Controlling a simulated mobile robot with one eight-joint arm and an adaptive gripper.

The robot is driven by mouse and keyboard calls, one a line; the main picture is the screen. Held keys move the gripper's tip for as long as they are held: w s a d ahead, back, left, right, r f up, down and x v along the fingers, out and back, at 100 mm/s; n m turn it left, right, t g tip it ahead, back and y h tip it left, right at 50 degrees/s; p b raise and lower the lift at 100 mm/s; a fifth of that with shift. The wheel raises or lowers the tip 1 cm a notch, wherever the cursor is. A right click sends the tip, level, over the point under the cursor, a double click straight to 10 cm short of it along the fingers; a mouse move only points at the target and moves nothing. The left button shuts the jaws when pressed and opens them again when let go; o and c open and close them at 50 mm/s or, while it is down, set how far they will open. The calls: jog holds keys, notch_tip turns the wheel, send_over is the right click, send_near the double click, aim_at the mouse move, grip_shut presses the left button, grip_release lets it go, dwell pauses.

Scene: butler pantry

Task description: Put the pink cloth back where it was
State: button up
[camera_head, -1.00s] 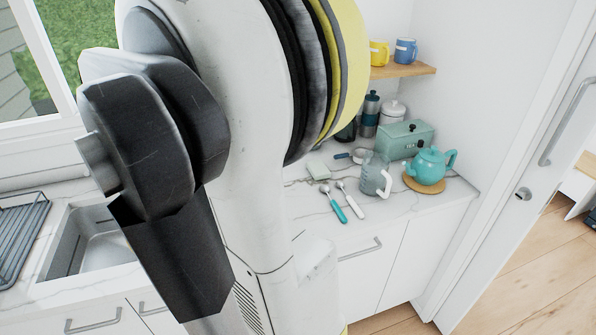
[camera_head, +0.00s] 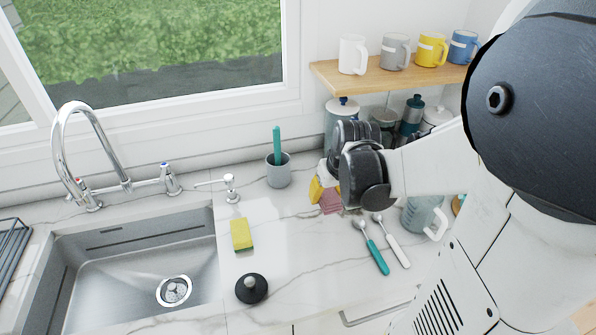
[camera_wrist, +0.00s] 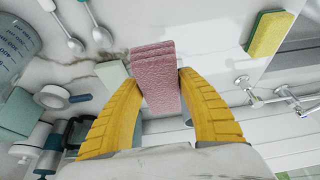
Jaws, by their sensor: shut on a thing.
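The pink cloth (camera_wrist: 160,85) is a folded, textured strip held between the two yellow fingers of my gripper (camera_wrist: 156,88) in the wrist view. My gripper is shut on it. In the head view the cloth (camera_head: 330,202) shows below my gripper (camera_head: 318,190), close to the marble counter, and my wrist hides part of it. I cannot tell whether the cloth touches the counter.
A grey cup with a teal handle (camera_head: 278,170) stands left of my gripper. The teal spoon (camera_head: 372,249), white spoon (camera_head: 393,243) and glass jug (camera_head: 424,217) lie or stand to the right. A yellow sponge (camera_head: 241,235) and black stopper (camera_head: 251,288) sit by the sink (camera_head: 130,270). Mugs line the shelf (camera_head: 390,78) above.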

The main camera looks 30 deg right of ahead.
jog(key=shift+w+d+f+b, duration=0.35)
jog(key=shift+w+f, duration=0.1)
jog(key=shift+w, duration=0.05)
jog(key=b, duration=0.4)
send_over(293, 206)
jog(key=f, duration=0.4)
jog(key=s+f, duration=0.1)
jog(key=f, duration=0.1)
jog(key=shift+a+f, duration=0.15)
jog(key=shift+f+b, duration=0.9)
jog(key=shift+f, duration=1)
jog(key=shift+f, duration=0.2)
jog(key=o, duration=1.3)
jog(key=shift+c, duration=0.2)
jog(key=shift+o, duration=0.2)
jog(key=shift+r, duration=0.1)
